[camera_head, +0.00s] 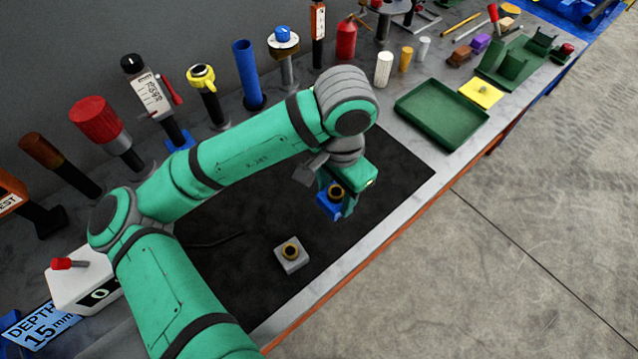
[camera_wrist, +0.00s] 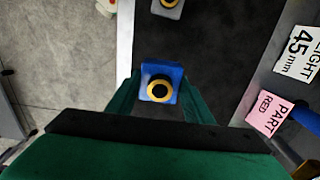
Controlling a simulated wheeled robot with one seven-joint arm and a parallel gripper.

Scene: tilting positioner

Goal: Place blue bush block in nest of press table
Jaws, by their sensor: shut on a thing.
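The blue bush block (camera_head: 328,206) is a small blue block with a brass-coloured ring around a dark hole on top. It also shows in the wrist view (camera_wrist: 174,72), between the green fingers. My gripper (camera_head: 338,198) is shut on it and holds it above the black mat (camera_head: 372,185). The ring faces up. I cannot make out the press table or its nest with certainty among the things on the bench.
A grey block with a brass ring (camera_head: 291,262) stands on the mat. A green tray (camera_head: 440,112) lies to the right. A blue post (camera_head: 247,75), a red-headed tool (camera_head: 97,120) and other upright tools line the back. A white box with a red knob (camera_head: 80,280) stands at left.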

